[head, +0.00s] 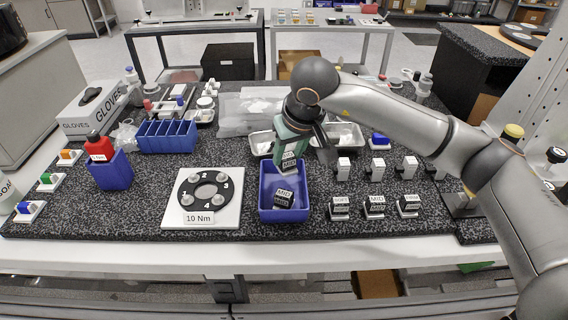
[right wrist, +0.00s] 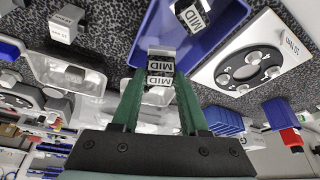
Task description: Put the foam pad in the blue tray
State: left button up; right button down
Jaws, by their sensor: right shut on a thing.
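My right gripper (head: 289,156) is shut on a small dark foam pad with white "MID" labels, held at the back part of the blue tray (head: 284,216). In the right wrist view the held foam pad (right wrist: 160,66) sits between the green fingers, with the blue tray (right wrist: 150,36) behind it. I cannot tell whether the held pad touches the tray. A second dark block labelled "MID" (head: 284,199) lies inside the tray, tilted; it also shows in the right wrist view (right wrist: 192,15). My left gripper is not in view.
A white plate with a black ring (head: 230,218) lies left of the tray. Labelled blocks (head: 374,207) and white stands (head: 376,168) are in rows on the right. Metal trays (head: 345,137) stand behind.

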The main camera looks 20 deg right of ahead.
aim_at(284, 167)
jog(key=shift+w+a+f, duration=0.15)
jog(key=shift+f, duration=0.15)
jog(key=f, duration=0.2)
jog(key=f+p, duration=0.1)
jog(key=shift+w+a, duration=0.25)
jog(key=shift+f, duration=0.4)
jog(key=shift+f, duration=0.15)
jog(key=shift+c, duration=2.1)
grip_release()
